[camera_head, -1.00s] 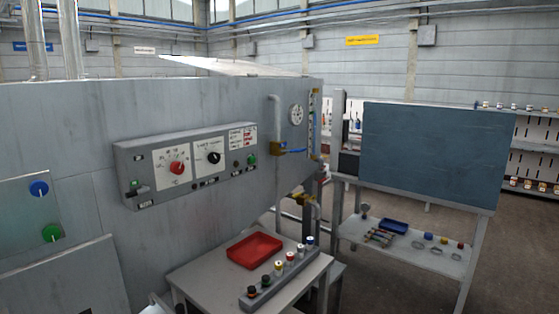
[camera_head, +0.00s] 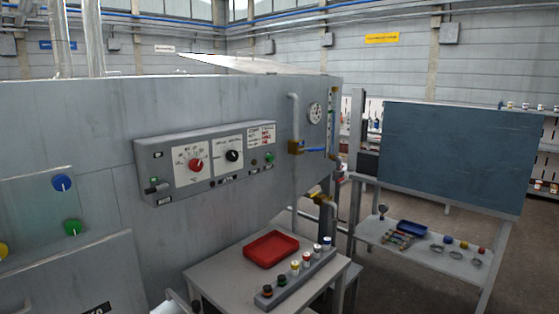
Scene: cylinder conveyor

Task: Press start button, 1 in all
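A grey control panel (camera_head: 205,165) is fixed to the large grey machine wall, left of the middle. It carries a red knob (camera_head: 196,165) and a black knob (camera_head: 232,156), each on a white dial plate. A green button (camera_head: 269,158) sits at the panel's right end, below a label with red print. A small green-topped switch (camera_head: 155,182) is at the panel's left end. The labels are too small to read, so I cannot tell which one is the start button. My gripper is not in view.
A small table (camera_head: 216,282) in front of the machine holds a red tray (camera_head: 271,249) and a rack of coloured cylinders (camera_head: 296,272). Blue (camera_head: 62,183) and green (camera_head: 72,227) knobs are at the left. A dark board (camera_head: 455,155) and shelf stand right; floor shows beyond.

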